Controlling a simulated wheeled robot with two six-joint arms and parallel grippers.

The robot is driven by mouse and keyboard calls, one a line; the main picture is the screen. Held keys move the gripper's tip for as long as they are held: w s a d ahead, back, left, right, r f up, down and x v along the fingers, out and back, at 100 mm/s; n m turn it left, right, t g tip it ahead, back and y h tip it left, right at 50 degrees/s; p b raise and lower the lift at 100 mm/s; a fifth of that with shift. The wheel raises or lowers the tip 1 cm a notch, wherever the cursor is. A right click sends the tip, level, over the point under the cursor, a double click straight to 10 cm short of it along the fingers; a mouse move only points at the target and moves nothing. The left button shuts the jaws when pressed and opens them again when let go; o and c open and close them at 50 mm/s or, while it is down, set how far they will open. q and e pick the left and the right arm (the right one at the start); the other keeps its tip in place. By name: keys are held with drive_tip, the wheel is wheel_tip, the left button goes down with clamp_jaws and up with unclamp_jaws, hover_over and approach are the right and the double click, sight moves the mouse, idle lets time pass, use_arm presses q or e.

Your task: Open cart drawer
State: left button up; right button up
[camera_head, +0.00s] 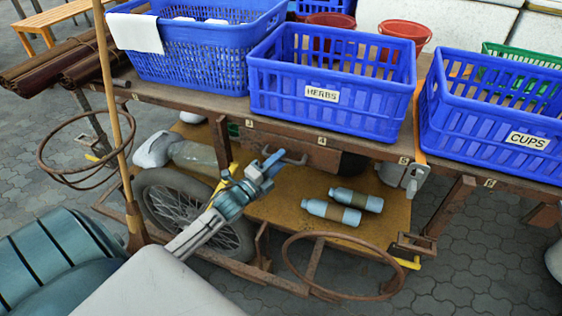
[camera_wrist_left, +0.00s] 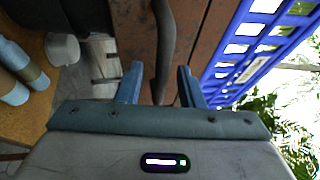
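The cart drawer (camera_head: 318,157) has a brown front under the cart's top, behind my left gripper, and its dark bar handle (camera_head: 294,160) faces me. My left gripper (camera_head: 272,162) is at the left end of the handle. In the left wrist view, the two blue fingers (camera_wrist_left: 160,80) are apart, and the handle (camera_wrist_left: 166,35) reaches down into the gap between them. The fingers do not look closed on it. The drawer looks shut, though the gripper covers part of its front. My right gripper is not in view.
Blue crates (camera_head: 330,90) stand along the cart top (camera_head: 215,98) above the drawer. Two bottles (camera_head: 343,205) lie on the lower shelf (camera_head: 385,225). A wheel (camera_head: 165,205), a rusty ring (camera_head: 345,293) and a pole (camera_head: 108,80) are near my left arm.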

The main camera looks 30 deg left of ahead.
use_arm(q)
drive_tip(key=shift+w+d+r, duration=0.15)
drive_tip(key=shift+w, duration=0.55)
drive_tip(key=shift+c, duration=0.4)
clamp_jaws()
drive_tip(key=shift+s, duration=0.1)
